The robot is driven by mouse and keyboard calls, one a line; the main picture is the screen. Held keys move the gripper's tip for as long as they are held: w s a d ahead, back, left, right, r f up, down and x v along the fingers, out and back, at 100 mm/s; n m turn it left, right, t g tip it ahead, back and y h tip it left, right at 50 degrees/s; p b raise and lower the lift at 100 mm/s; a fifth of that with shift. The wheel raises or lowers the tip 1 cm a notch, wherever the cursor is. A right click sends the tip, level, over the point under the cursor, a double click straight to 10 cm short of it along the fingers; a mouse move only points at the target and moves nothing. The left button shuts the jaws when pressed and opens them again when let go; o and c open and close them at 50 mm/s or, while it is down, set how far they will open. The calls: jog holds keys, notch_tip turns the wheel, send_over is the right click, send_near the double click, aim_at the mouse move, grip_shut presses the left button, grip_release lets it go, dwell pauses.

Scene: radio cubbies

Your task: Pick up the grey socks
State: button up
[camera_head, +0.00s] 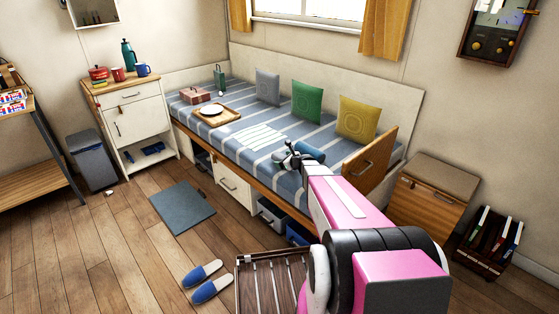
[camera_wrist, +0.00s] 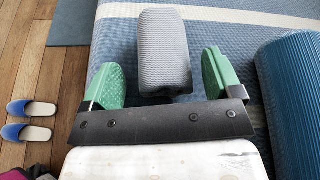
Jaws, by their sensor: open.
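The grey socks (camera_wrist: 164,48) are a ribbed grey roll on the striped bed (camera_head: 185,104). In the wrist view they sit between the two green-padded fingers of my gripper (camera_wrist: 162,78), with a gap on both sides. My gripper is open and holds nothing. In the head view my gripper (camera_head: 288,160) is over the front part of the bed, and the socks cannot be told apart from it there. A ribbed blue roll (camera_wrist: 290,85) lies just right of my gripper; it also shows in the head view (camera_head: 309,152).
A wooden end board (camera_head: 369,166) rises at the bed's right end. A folded striped cloth (camera_head: 260,136) and a tray (camera_head: 217,117) lie further left on the bed. Grey, green and yellow cushions stand along the back. Blue slippers (camera_head: 207,281) lie on the floor.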

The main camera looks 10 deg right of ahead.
jog(key=shift+w+a+f, duration=0.2)
jog(key=shift+w+a, duration=0.05)
jog(key=shift+w, duration=0.25)
jog(key=c, duration=0.7)
